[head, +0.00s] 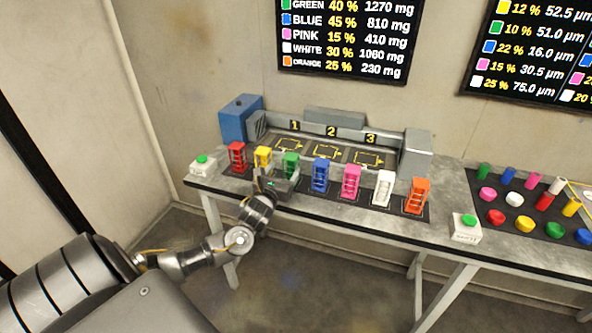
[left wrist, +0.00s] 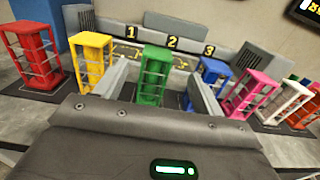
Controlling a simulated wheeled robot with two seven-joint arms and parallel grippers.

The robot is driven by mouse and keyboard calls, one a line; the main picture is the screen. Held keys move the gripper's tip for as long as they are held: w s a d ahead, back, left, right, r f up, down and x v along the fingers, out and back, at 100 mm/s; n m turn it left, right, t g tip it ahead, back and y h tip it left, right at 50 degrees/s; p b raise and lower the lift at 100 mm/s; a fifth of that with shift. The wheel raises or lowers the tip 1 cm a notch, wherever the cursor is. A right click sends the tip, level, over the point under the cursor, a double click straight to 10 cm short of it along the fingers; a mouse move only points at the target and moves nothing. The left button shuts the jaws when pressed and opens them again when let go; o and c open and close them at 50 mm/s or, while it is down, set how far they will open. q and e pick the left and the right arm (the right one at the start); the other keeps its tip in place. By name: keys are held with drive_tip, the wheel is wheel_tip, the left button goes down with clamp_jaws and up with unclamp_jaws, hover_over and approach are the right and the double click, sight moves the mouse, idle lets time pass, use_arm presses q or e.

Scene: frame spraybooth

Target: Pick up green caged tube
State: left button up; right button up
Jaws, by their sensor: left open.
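The green caged tube (head: 291,164) stands upright in the row on the table, between the yellow one and the blue one. In the left wrist view the green caged tube (left wrist: 153,75) stands upright between the two fingers of my left gripper (left wrist: 157,82), with a gap showing on its right side. In the head view my left gripper (head: 274,176) is at the front of the green tube and partly covers its lower part. The left gripper is open. My right gripper is not in view.
Red (head: 237,156), yellow (head: 263,157), blue (head: 320,175), pink (head: 351,181), white (head: 383,188) and orange (head: 417,195) caged tubes stand close on both sides. A numbered station (head: 331,131) is behind. White boxes with green buttons (head: 202,166) (head: 466,228) flank the row.

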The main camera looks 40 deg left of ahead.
sight(293, 154)
use_arm(q)
drive_tip(key=x, duration=0.2)
drive_tip(key=shift+w+a+r+p, duration=0.25)
drive_tip(key=shift+w+a+p, duration=0.05)
drive_tip(key=shift+w, duration=0.05)
drive_tip(key=shift+x, duration=1)
drive_tip(key=shift+w+f, duration=0.25)
drive_tip(key=shift+r, duration=0.15)
drive_tip(key=p+x, duration=0.1)
drive_tip(key=x, duration=0.4)
drive_tip(key=shift+a+p, duration=0.1)
drive_tip(key=shift+p, duration=0.25)
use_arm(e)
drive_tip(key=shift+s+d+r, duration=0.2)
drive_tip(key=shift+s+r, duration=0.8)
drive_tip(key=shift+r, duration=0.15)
